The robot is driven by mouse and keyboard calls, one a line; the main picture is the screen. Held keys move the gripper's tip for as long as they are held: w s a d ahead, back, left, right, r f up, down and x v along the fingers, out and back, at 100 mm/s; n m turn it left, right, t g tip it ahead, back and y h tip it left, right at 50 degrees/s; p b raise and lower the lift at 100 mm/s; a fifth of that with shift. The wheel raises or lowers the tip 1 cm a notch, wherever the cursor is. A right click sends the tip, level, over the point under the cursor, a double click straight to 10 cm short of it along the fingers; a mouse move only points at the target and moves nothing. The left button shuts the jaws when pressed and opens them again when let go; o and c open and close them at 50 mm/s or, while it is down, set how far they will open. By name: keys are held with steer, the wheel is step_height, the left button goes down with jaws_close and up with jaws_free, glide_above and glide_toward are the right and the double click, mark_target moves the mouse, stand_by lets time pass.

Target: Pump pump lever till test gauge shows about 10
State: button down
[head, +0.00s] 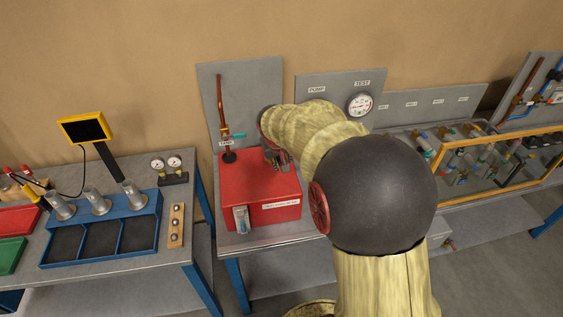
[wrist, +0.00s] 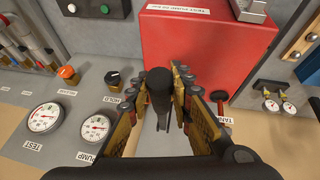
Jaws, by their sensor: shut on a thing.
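The red test pump box (head: 262,187) sits on the grey bench and shows upside down in the wrist view (wrist: 200,55). The pump lever is a dark bar with a black grip (wrist: 159,92), between my fingers. My gripper (wrist: 165,88) is shut on it; in the head view my gripper (head: 277,158) is over the box's back edge, partly hidden by my arm. The test gauge (head: 359,105) is a white dial on the back panel, also in the wrist view (wrist: 44,117). Its reading is too small to tell. A pump gauge (wrist: 95,127) is beside it.
An orange knob (wrist: 68,73) and a black hold knob (wrist: 113,80) are on the panel. A copper pipe (head: 220,105) rises at the left of the box. A blue tray (head: 152,237) is on the left bench.

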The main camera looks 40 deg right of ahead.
step_height(320, 180, down, 7)
steer(key=t+h+b, duration=0.1)
steer(key=t+b, duration=0.1)
steer(key=b, duration=1.1)
steer(key=shift+s+a+h, duration=0.2)
steer(key=shift+s+h, duration=0.1)
steer(key=shift+s, duration=0.05)
steer(key=shift+f, duration=0.1)
steer(key=c, duration=1.9)
jaws_free()
steer(key=o, duration=0.3)
steer(key=v, duration=1.2)
